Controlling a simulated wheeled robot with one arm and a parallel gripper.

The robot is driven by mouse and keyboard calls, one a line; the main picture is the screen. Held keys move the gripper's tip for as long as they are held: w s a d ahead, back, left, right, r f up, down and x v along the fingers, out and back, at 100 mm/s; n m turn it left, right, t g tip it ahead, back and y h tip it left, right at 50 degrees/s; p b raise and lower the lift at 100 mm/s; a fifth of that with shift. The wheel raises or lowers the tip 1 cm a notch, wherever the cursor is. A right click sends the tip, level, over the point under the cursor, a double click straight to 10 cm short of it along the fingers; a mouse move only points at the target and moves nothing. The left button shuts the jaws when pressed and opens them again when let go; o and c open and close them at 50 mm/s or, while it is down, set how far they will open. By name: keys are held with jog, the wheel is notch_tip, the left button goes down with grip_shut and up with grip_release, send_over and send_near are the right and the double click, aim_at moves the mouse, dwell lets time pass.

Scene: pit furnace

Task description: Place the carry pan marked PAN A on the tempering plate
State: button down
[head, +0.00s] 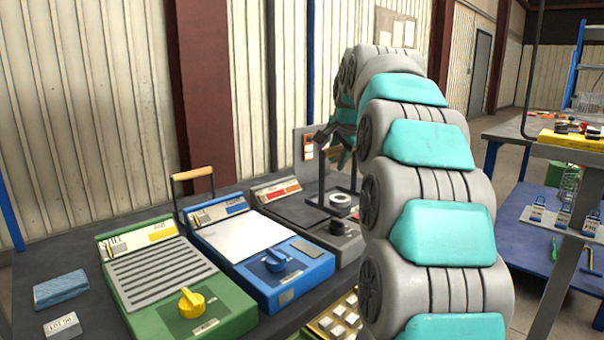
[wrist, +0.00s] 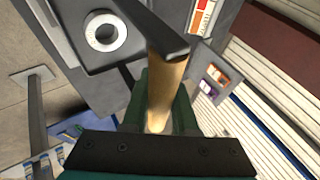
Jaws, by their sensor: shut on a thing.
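My gripper (head: 338,138) is shut on the wooden handle (wrist: 166,90) of a carry pan with a dark upright frame (head: 354,176). The handle shows between my green fingers in the wrist view. A white ring (head: 340,201) shows at the foot of this frame, and in the wrist view (wrist: 105,32). I cannot read a PAN A mark or tell whether the pan touches the unit beneath. Another wooden handle (head: 193,174) on dark posts stands behind the blue unit (head: 290,294) with a pale flat top (head: 240,236). I cannot tell which surface is the tempering plate.
A green unit (head: 232,326) with a slatted top and yellow knob stands left of the blue unit. A dark unit (head: 345,245) with a red panel stands right. A blue cloth (head: 61,289) and a small label block (head: 62,325) lie left.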

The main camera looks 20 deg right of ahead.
jog(key=w+a+f, duration=0.1)
jog(key=w+f, duration=0.1)
jog(key=w, duration=0.3)
jog(key=w+a+f+p, duration=0.1)
jog(key=w+a+f, duration=0.1)
jog(key=w, duration=0.3)
jog(key=shift+w+a+f+p, duration=0.3)
jog(key=shift+w, duration=0.05)
dwell(0.3)
jog(key=c, duration=0.7)
grip_release()
jog(key=shift+f, duration=0.1)
jog(key=v, duration=1.2)
jog(key=shift+b, duration=0.35)
jog(key=shift+o, duration=0.2)
